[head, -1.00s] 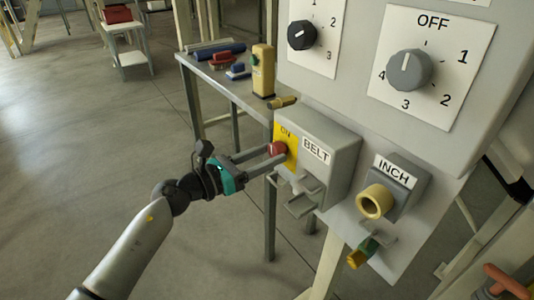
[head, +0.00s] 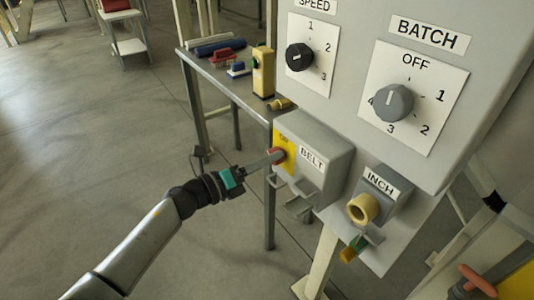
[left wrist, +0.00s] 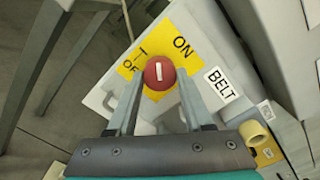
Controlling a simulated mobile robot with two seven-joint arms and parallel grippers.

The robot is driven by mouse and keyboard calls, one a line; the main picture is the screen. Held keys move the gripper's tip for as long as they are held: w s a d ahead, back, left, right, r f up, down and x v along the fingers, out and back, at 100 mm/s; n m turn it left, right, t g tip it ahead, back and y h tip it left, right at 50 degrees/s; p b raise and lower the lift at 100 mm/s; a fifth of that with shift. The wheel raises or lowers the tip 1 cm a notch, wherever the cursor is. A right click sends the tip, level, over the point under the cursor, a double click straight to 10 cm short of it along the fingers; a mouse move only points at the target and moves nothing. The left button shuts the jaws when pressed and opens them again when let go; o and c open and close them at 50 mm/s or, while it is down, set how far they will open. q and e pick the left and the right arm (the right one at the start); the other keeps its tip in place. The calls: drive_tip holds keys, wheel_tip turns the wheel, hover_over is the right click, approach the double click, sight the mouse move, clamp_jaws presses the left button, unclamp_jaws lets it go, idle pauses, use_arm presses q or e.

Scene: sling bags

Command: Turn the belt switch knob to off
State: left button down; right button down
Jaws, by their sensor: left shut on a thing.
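The red belt switch knob (left wrist: 153,83) has a white bar and sits on a yellow plate (left wrist: 182,26) on the grey BELT box (head: 329,152). In the left wrist view the bar runs roughly up and down the picture. The word ON is to the upper right of the knob, and the OFF lettering is to its left, partly covered. My left gripper (head: 274,157) is shut on the knob, with one finger on each side in the wrist view (left wrist: 158,88). In the head view the fingers overlap and the knob shows partly behind them. My right gripper is not in view.
Above the box are the black SPEED dial (head: 299,57) and the grey BATCH dial (head: 393,102). The INCH box (head: 380,188) with a yellow ring is to the right. A grey guard bracket (head: 299,203) juts out below the BELT box. A side table (head: 226,82) holds several small items.

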use_arm(q)
drive_tip(key=n+p, duration=0.4)
drive_tip(key=n, duration=0.3)
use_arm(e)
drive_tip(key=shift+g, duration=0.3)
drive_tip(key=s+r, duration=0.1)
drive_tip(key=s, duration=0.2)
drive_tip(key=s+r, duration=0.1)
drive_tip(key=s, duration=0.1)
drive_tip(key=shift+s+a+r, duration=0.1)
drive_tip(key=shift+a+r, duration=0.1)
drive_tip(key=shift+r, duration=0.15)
use_arm(q)
drive_tip(key=shift+n, duration=0.3)
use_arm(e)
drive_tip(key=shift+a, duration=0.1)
use_arm(q)
drive_tip(key=shift+c, duration=1.5)
unclamp_jaws()
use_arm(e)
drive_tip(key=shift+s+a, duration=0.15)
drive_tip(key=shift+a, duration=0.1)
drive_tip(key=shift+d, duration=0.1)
